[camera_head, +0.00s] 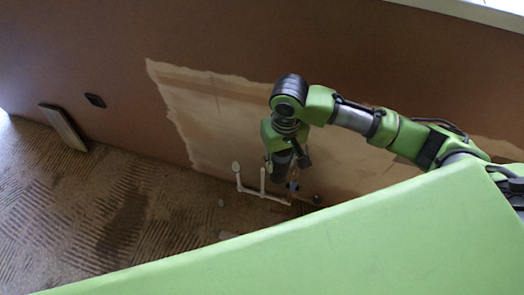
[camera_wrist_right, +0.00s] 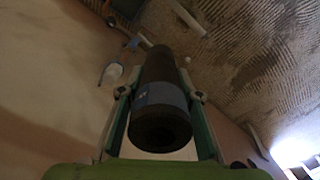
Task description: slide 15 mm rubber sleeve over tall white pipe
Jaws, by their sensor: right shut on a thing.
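My right gripper (camera_head: 287,164) hangs low near the wall in the head view, pointing down. It also shows in the wrist view (camera_wrist_right: 162,94), its two fingers shut on a thick dark rubber sleeve (camera_wrist_right: 158,72) with a grey-blue band. In the head view the sleeve is hard to make out against the gripper. White pipes (camera_head: 263,181) stand upright just left of and below the gripper, joined by a low white run along the floor. I cannot tell which is the tall one, or whether the sleeve touches a pipe. My left gripper is not in view.
A pale bare patch (camera_head: 215,125) marks the brown wall behind the pipes. A long panel (camera_head: 63,127) leans by the wall at left, near a dark wall box (camera_head: 95,100). A small round object (camera_head: 317,199) lies right of the pipes. The ridged floor (camera_head: 100,210) at left is mostly clear.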

